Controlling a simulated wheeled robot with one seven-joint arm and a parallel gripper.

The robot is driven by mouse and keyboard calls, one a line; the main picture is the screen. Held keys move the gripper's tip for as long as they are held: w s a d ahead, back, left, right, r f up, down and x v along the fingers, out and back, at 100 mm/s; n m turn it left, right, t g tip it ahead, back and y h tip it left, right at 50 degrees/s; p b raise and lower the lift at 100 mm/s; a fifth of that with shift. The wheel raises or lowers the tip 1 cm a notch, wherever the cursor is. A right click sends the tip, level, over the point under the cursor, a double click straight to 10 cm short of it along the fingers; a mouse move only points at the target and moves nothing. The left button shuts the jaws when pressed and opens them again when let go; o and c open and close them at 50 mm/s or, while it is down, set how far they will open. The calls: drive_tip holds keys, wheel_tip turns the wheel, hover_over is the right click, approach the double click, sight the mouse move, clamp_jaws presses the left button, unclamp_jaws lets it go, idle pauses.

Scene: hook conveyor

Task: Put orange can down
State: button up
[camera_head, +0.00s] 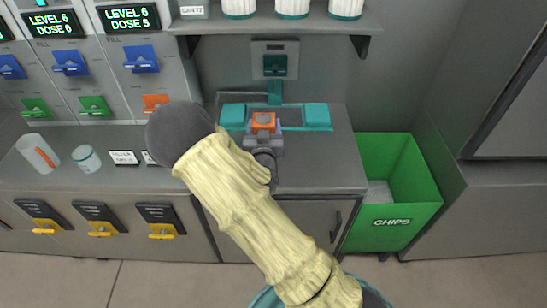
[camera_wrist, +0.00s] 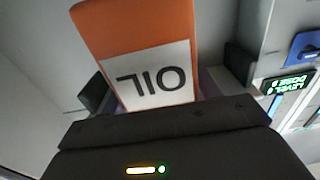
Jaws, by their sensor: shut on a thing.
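The orange can (camera_head: 263,121) shows in the head view as a small orange block at the end of my arm, over the teal fixture (camera_head: 318,116) on the counter. My gripper (camera_head: 264,137) is shut on the can. In the wrist view the orange can (camera_wrist: 135,28) fills the upper middle, with a white label reading OIL upside down. Dark fingers stand on both sides of it. I cannot tell whether the can touches the fixture; its lower part is hidden.
A green CHIPS bin (camera_head: 407,205) stands right of the counter (camera_head: 320,170). Left are a white cup with an orange stripe (camera_head: 38,152), a small white jar (camera_head: 86,158) and dispensers with blue levers (camera_head: 141,60). White containers (camera_head: 292,9) stand on the shelf above.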

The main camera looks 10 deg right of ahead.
drive_tip(key=shift+s+d+r, duration=0.1)
drive_tip(key=shift+s+d, duration=0.05)
drive_tip(key=shift+s, duration=0.15)
drive_tip(key=shift+s+d+f, duration=0.1)
drive_tip(key=shift+f, duration=2.85)
drive_tip(key=shift+w+f, duration=0.15)
drive_tip(key=shift+f, duration=0.9)
drive_tip(key=shift+w+f, duration=0.15)
drive_tip(key=shift+f, duration=0.9)
drive_tip(key=shift+s+d, duration=0.1)
drive_tip(key=shift+s, duration=0.05)
drive_tip(key=shift+f, duration=0.1)
drive_tip(key=o, duration=1.3)
drive_tip(key=shift+a, duration=0.3)
drive_tip(key=shift+c, duration=0.2)
drive_tip(key=shift+s, duration=0.15)
